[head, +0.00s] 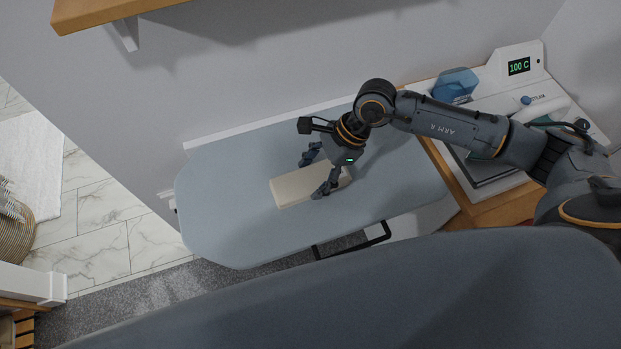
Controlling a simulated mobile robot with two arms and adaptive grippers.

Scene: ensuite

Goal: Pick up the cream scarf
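The cream scarf (293,190) is a flat, folded rectangular block. It lies on the pale blue ironing board (220,200), near the middle. My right gripper (315,176) is over the scarf with its fingers spread apart, one at the far edge and one at the near right part. The gripper and its fingers hide part of the scarf's right side. I cannot tell whether the fingers touch it. My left gripper is not in view.
A wooden stand (499,210) at the right holds a white appliance with a "100 C" display (519,66) and a blue tank (455,84). A wooden shelf (100,10) is on the wall at upper left. A woven basket (17,222) stands at far left. The board's left end is clear.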

